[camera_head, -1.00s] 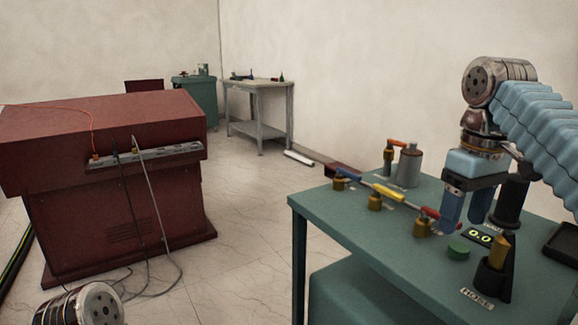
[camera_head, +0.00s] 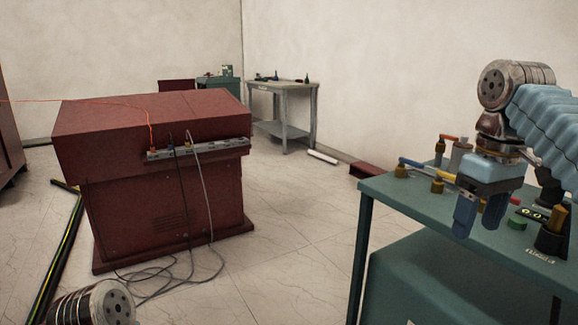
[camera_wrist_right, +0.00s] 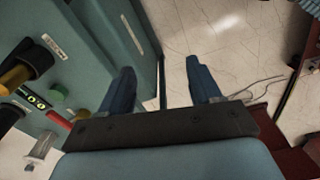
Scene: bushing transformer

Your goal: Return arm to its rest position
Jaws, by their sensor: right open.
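My right gripper (camera_head: 480,218) is open and empty. Its blue fingers point down in the head view, in front of the left part of the green table (camera_head: 375,186). In the right wrist view the two dark blue fingers (camera_wrist_right: 162,85) are wide apart, with the table's edge and the tiled floor beyond them. My right arm (camera_head: 560,110), in a light blue ribbed sleeve, comes in from the right. A round joint of my left arm (camera_head: 105,303) shows at the bottom left; the left gripper is outside the frame.
The green table carries brass terminals (camera_head: 437,185), coloured rods, a green button (camera_head: 517,223) and a small display (camera_head: 532,213). A red cabinet (camera_head: 165,185) with cables stands at left. A grey table (camera_head: 290,88) stands at the back.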

